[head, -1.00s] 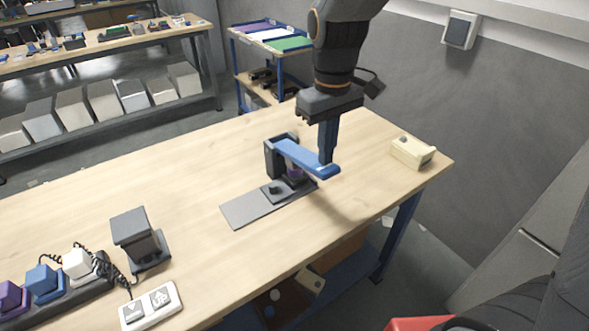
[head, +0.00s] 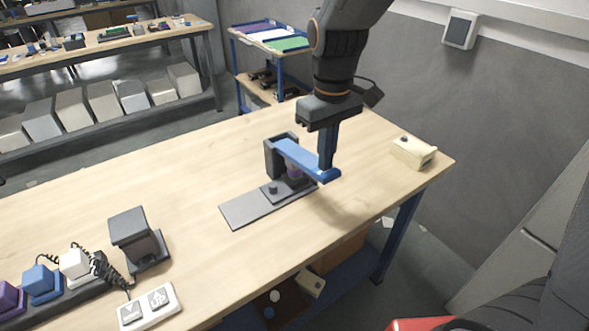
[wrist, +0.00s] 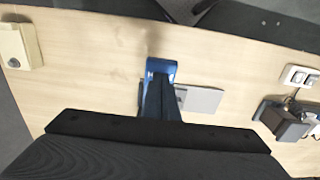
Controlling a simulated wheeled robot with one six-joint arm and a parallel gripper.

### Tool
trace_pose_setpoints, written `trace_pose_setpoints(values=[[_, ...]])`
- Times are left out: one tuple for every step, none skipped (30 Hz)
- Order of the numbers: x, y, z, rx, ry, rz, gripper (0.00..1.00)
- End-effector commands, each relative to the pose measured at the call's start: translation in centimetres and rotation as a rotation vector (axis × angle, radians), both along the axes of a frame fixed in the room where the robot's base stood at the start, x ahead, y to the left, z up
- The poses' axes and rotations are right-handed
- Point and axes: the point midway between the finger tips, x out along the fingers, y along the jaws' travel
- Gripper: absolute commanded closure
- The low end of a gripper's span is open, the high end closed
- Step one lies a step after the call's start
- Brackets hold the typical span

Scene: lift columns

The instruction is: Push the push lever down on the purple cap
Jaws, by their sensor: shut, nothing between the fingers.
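The blue push lever (head: 303,158) belongs to a dark press on a grey base plate (head: 247,209) on the table. It slopes down from the dark upright (head: 273,160) toward its free end at the right. The purple cap (head: 294,172) is under the lever and partly hidden by it. My gripper (head: 326,170) points down with its fingers shut and empty, its tips at the lever's free end. In the wrist view the lever's blue end (wrist: 161,66) shows just past my fingers. I cannot tell whether the tips touch it.
A beige box with a button (head: 413,152) stands at the table's right corner. A dark grey device (head: 134,238), a white two-button switch (head: 148,306) and a row of coloured blocks (head: 40,279) are at the left front. The table between is clear.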

Motion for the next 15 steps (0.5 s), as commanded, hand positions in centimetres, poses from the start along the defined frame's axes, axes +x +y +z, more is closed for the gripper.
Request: trace_pose_setpoints(values=[[-0.01, 0.01, -0.15, 0.000, 0.000, 0.000, 1.00], [-0.01, 0.01, -0.21, 0.000, 0.000, 0.000, 1.00], [-0.01, 0.01, -0.28, 0.000, 0.000, 0.000, 1.00], [-0.01, 0.01, -0.34, 0.000, 0.000, 0.000, 1.00], [-0.01, 0.01, -0.40, 0.000, 0.000, 0.000, 1.00], [-0.01, 0.01, -0.48, 0.000, 0.000, 0.000, 1.00], [-0.01, 0.01, -0.53, 0.000, 0.000, 0.000, 1.00], [-0.01, 0.01, -0.59, 0.000, 0.000, 0.000, 1.00], [-0.01, 0.01, -0.66, 0.000, 0.000, 0.000, 1.00], [-0.01, 0.01, -0.72, 0.000, 0.000, 0.000, 1.00], [-0.01, 0.01, -0.77, 0.000, 0.000, 0.000, 1.00], [-0.01, 0.01, -0.85, 0.000, 0.000, 0.000, 1.00], [-0.01, 0.00, -0.90, 0.000, 0.000, 0.000, 1.00], [-0.01, 0.00, -0.96, -0.001, 0.001, 0.000, 1.00], [-0.01, 0.00, -1.03, -0.001, 0.001, 0.000, 1.00]])
